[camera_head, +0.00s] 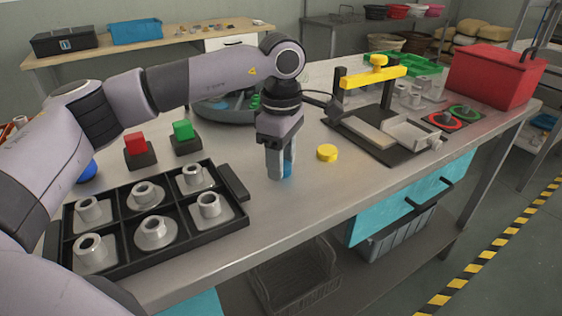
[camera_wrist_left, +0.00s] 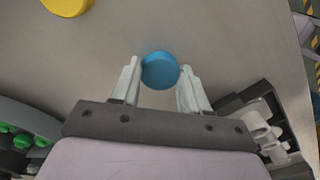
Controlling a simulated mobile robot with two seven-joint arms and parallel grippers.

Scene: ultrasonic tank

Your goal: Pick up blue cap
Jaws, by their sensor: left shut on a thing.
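The blue cap (camera_head: 286,168) is between the fingers of my left gripper (camera_head: 281,174), low over the bench top. In the left wrist view the round blue cap (camera_wrist_left: 160,70) sits between both fingertips, and my left gripper (camera_wrist_left: 160,78) is shut on it. In the head view the fingers hide part of the cap. I cannot tell whether the cap still touches the bench. My right gripper is not in view.
A yellow cap (camera_head: 327,153) lies just right of the gripper. A black tray (camera_head: 118,233) with several metal fittings stands at the left front. Red (camera_head: 135,143) and green (camera_head: 183,131) blocks stand behind it. A yellow-barred press fixture (camera_head: 372,77) stands to the right.

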